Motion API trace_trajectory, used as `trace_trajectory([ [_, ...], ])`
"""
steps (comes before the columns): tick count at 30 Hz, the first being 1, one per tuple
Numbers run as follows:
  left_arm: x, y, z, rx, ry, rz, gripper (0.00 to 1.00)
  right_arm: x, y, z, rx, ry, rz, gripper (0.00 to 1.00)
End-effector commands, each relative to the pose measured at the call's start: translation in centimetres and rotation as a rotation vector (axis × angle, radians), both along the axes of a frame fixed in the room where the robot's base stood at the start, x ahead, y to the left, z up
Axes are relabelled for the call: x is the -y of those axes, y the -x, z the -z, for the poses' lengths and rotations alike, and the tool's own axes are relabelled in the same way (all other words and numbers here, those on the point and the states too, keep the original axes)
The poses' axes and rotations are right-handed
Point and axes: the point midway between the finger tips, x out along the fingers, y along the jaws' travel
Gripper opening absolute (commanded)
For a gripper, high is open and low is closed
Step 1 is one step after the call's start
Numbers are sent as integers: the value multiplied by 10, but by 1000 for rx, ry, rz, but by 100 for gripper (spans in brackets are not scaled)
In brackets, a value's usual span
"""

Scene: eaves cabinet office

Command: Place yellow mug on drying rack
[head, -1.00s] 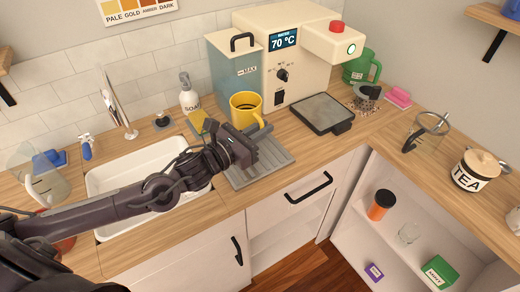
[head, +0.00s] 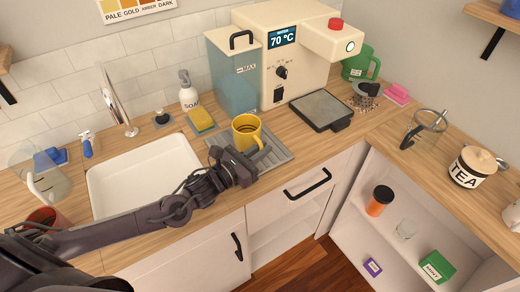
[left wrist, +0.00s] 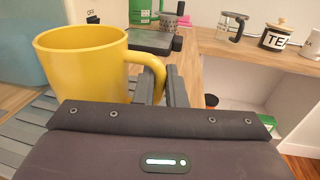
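The yellow mug (head: 246,134) is upright over the grey ribbed drying rack (head: 278,153), at or just above its slats; I cannot tell whether its base touches. My left gripper (head: 259,157) is at the mug's front right, with its fingers on either side of the handle. In the left wrist view the mug (left wrist: 80,68) fills the left side, its handle running down between the two dark fingers (left wrist: 161,88), which look closed on it. The rack's slats (left wrist: 28,125) show under and beside the mug. My right gripper is out of view.
The sink (head: 140,178) is left of the rack. A yellow sponge (head: 201,120) and a soap bottle (head: 188,92) stand behind it. The coffee machine (head: 310,48) and its dark tray (head: 321,110) are behind and right. The counter's front edge is close.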

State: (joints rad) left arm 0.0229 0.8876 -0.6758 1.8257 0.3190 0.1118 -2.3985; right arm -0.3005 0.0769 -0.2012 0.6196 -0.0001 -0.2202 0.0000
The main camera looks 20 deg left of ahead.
Motion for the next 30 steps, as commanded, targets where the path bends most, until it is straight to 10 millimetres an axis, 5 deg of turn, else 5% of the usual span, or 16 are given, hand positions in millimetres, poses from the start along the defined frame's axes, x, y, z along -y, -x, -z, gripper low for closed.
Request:
trace_trajectory([
  [5, 0, 0, 0, -1, 0, 0, 32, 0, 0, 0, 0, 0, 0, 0],
  [16, -1, 2, -3, -2, -1, 0, 32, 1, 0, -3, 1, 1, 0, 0],
  [30, -41, 79, 0, -7, -5, 2, 32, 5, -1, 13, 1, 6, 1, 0],
])
